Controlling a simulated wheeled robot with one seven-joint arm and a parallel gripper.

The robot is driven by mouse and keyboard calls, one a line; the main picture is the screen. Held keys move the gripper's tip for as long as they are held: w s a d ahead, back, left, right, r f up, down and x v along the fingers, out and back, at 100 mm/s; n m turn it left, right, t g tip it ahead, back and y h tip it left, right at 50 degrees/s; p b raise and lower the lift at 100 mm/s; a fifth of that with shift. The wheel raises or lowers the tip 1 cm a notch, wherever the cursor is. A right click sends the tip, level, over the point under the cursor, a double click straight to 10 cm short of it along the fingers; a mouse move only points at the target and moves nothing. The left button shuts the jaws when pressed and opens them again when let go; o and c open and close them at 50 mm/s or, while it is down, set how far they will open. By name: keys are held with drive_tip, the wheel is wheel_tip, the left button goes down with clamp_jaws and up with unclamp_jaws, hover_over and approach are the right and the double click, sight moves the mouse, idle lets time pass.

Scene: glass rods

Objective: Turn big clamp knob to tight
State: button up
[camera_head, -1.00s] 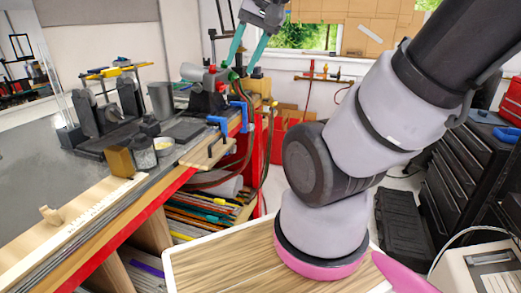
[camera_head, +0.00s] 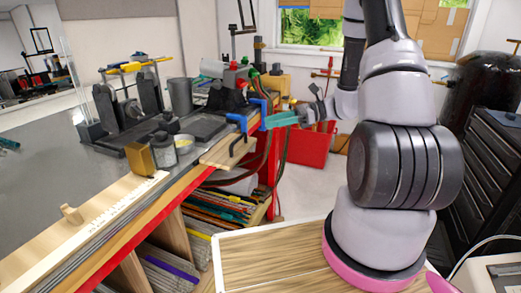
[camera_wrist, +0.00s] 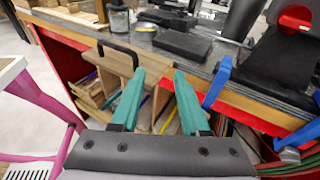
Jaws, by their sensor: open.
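Two blue clamps grip the front edge of the workbench (camera_head: 60,195) in the head view: a nearer one (camera_head: 237,123) and a farther one (camera_head: 259,104). In the wrist view, one blue clamp (camera_wrist: 217,82) stands just right of my fingers and another blue clamp part (camera_wrist: 301,134) is at the right edge. I cannot tell which is the big clamp, and no clamp knob shows clearly. My gripper (camera_head: 268,122) points left at the bench edge, beside the clamps. In the wrist view, its teal fingers (camera_wrist: 160,75) are apart with nothing held between them.
A wooden board with a black handle (camera_head: 229,150) sits at the bench edge. A black torch with a red knob (camera_wrist: 295,17) stands behind the clamps. Jars (camera_head: 163,148) stand on the bench. Coloured rods (camera_head: 205,210) fill shelves below. The floor right of the bench is partly clear.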

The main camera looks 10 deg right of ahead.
drive_tip(key=w+d+f+m+t, duration=0.25)
drive_tip(key=f+m+t, duration=0.2)
drive_tip(key=f, duration=0.35)
drive_tip(key=w+d+f+m+t, duration=0.2)
drive_tip(key=d+f+m+t, duration=0.25)
drive_tip(key=f, duration=0.25)
drive_tip(key=w+a+m, duration=0.1)
drive_tip(key=w+a, duration=0.4)
drive_tip(key=a, duration=0.4)
drive_tip(key=shift+w+f+g+h, duration=0.15)
drive_tip(key=shift+w+g+h, duration=0.25)
clamp_jaws()
